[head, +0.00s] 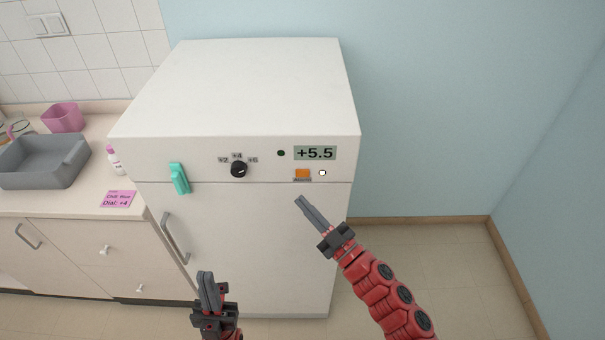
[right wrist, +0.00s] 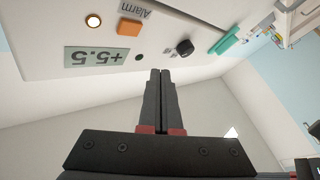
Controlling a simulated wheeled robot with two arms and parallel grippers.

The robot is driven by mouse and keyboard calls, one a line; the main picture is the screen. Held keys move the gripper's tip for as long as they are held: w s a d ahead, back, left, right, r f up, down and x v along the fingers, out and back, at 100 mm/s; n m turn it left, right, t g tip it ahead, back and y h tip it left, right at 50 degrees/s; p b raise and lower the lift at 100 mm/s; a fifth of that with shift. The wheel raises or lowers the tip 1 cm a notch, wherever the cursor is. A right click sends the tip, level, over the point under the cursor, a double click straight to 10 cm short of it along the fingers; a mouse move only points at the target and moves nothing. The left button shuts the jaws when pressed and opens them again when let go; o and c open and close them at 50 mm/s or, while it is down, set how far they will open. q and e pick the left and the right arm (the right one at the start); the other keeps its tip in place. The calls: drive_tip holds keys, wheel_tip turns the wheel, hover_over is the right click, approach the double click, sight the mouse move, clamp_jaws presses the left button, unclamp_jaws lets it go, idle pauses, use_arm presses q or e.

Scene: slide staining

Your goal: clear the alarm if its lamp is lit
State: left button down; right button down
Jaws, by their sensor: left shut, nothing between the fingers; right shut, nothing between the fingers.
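The white fridge (head: 250,90) has an orange alarm button (head: 302,174) on its front panel, under a display (head: 315,153) reading +5.5. The small round alarm lamp (head: 322,173) right of the button is bright whitish-yellow and looks lit. In the right wrist view the panel is upside down; the lamp (right wrist: 93,20) glows beside the orange button (right wrist: 129,27). My right gripper (head: 299,201) is shut and empty, just below the button in the head view and apart from it. My left gripper (head: 205,277) is shut and empty, low in front of the fridge door.
The panel also has a black dial (head: 239,169) marked +2, +4, +6 and a dark round indicator (head: 281,153). A teal clip (head: 179,178) and a door handle (head: 175,239) are at left. A pink note (head: 118,199) reads "Dial: +4". A grey basin (head: 45,165) stands on the counter.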

sight(296, 173)
drive_tip(key=shift+w, duration=2.9)
drive_tip(key=shift+w, duration=0.15)
drive_tip(key=shift+w, duration=0.25)
drive_tip(key=shift+w, duration=0.3)
idle(0.6)
drive_tip(key=shift+s+d, duration=0.1)
drive_tip(key=shift+s, duration=0.6)
drive_tip(key=shift+s, duration=0.1)
